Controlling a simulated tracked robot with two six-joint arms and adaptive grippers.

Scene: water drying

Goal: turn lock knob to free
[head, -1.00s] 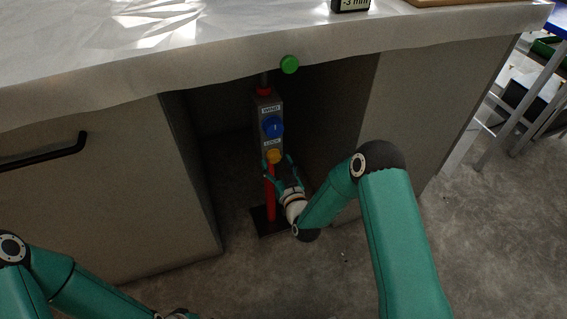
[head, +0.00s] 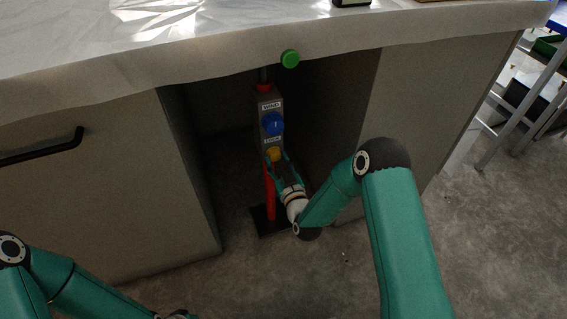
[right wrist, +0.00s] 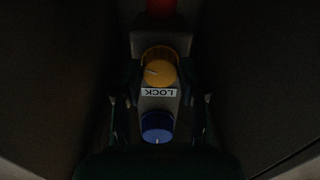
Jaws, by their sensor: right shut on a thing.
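The lock knob (head: 273,153) is yellow and sits low on a grey control box (head: 264,104), below a LOCK label. In the right wrist view the lock knob (right wrist: 160,70) appears above the upside-down label, with a pale mark at its left side. My right gripper (head: 276,158) is at this knob, its fingers closed in from both sides. In the right wrist view the gripper (right wrist: 160,75) is dark and its contact is hard to see. A blue knob (head: 273,124) sits higher, under the WIND label. My left arm shows at lower left; its gripper is out of view.
The box is on a red post (head: 270,195) with a dark base (head: 263,226), in a recess between two grey cabinets (head: 105,185) (head: 425,125). A white-covered worktop (head: 200,50) overhangs it. A green knob (head: 290,59) is at the worktop edge.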

